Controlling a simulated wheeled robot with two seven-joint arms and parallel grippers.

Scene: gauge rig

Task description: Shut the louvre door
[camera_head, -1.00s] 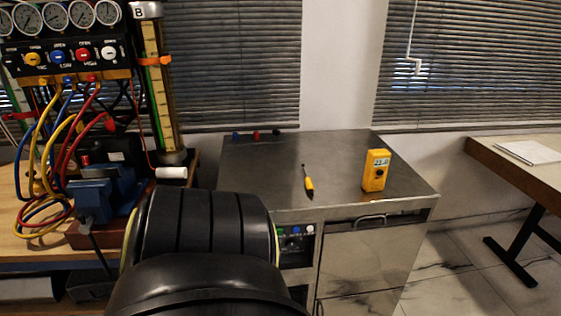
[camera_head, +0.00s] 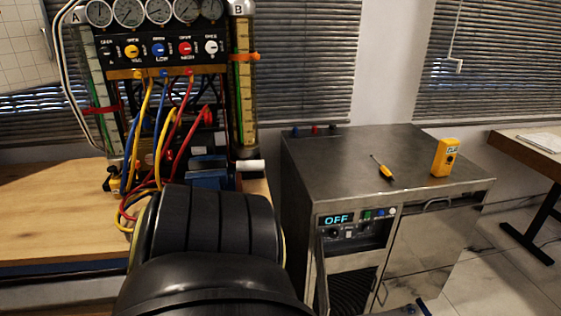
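The steel cabinet (camera_head: 325,170) stands right of centre, with a lit "OFF" display (camera_head: 336,219) on its front. Below the display is a dark ribbed, louvre-like area (camera_head: 354,291), cut off by the bottom edge. A narrow upright metal panel (camera_head: 322,272) stands at its left side, seen nearly edge-on. I cannot tell for sure whether this panel is the louvre door or how far it stands open. A large black link of my own arm fills the lower middle. Neither gripper can be made out.
A yellow screwdriver (camera_head: 382,168) and a yellow meter (camera_head: 445,158) lie and stand on the cabinet top. The gauge rig (camera_head: 160,48) with coloured hoses stands on the wooden bench (camera_head: 50,205) at left. Another table (camera_head: 528,152) is at right. A small dark-blue part (camera_head: 423,307) shows at the bottom.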

